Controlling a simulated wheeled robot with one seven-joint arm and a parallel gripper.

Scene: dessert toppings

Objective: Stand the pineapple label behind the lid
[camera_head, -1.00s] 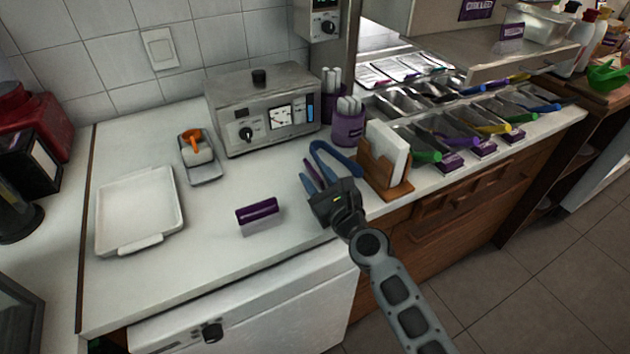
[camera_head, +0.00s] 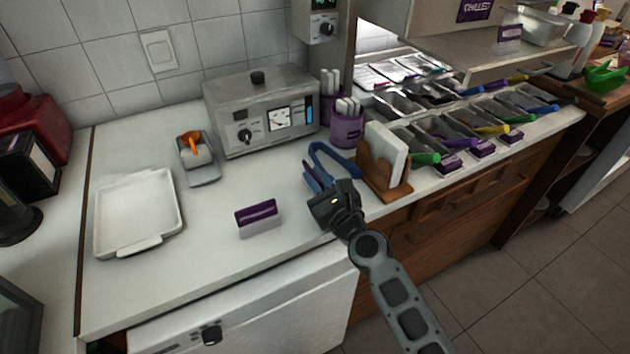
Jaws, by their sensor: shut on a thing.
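A small purple-and-white label (camera_head: 258,217) stands on the counter, left of my gripper; its print is too small to read. A white, flat, rimmed rectangular piece with a front tab (camera_head: 138,213) lies at the left of the counter; it may be the lid or a tray. My gripper (camera_head: 316,181) is low over the counter's right part, apart from the label. It appears shut on one arm of the blue tongs (camera_head: 335,156), whose bend points away from it. The grip itself is partly hidden by the gripper body.
A metal warmer (camera_head: 262,115) stands at the back, with a small tray and orange-handled tool (camera_head: 198,160) beside it. Purple cups (camera_head: 346,130) and a wooden napkin holder (camera_head: 385,180) crowd my gripper's right.

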